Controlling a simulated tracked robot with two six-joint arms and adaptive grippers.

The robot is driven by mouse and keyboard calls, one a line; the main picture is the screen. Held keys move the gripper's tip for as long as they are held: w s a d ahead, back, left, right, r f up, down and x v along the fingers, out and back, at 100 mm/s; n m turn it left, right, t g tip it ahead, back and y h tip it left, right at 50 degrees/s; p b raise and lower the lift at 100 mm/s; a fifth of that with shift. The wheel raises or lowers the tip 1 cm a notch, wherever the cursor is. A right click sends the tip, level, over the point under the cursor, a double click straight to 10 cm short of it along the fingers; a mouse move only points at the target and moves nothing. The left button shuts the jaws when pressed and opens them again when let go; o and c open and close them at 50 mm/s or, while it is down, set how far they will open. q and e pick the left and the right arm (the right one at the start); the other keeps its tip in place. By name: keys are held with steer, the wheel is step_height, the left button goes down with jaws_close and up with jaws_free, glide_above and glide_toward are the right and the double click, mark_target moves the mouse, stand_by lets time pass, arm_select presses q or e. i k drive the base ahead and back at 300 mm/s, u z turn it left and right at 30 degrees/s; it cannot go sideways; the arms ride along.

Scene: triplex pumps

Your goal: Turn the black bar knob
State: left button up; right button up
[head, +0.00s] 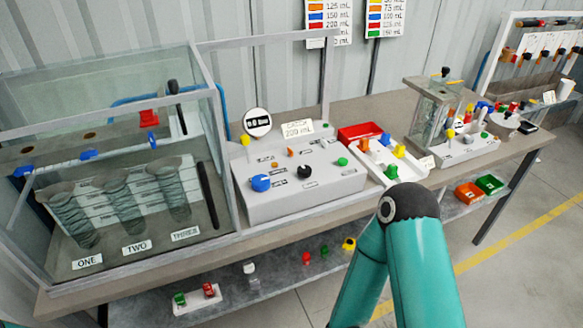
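A grey control box (290,198) sits on the bench in the middle of the head view. A black knob (305,172) is on its sloped top, between a larger blue knob (261,183) and a green button (342,161). The black knob is small here, and I cannot read its setting or the label beside it. Nothing touches it. Neither of my grippers is in view; only a bent teal arm of mine shows at the lower right, in front of the bench.
A glass enclosure (110,110) with coiled tubes stands left of the box. A red tray (360,132) and a white tray (392,166) with coloured parts lie to the right. A grey frame post (326,80) rises behind the box. Loose coloured parts lie on the lower shelf (270,285).

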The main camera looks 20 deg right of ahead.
mark_target(304, 171)
steer(key=z, duration=1.6)
steer(key=i, duration=0.1)
steer(key=u, duration=2.85)
steer(key=k, duration=1.55)
steer(key=z, duration=0.8)
steer(key=i, duration=1)
steer(key=u, duration=0.05)
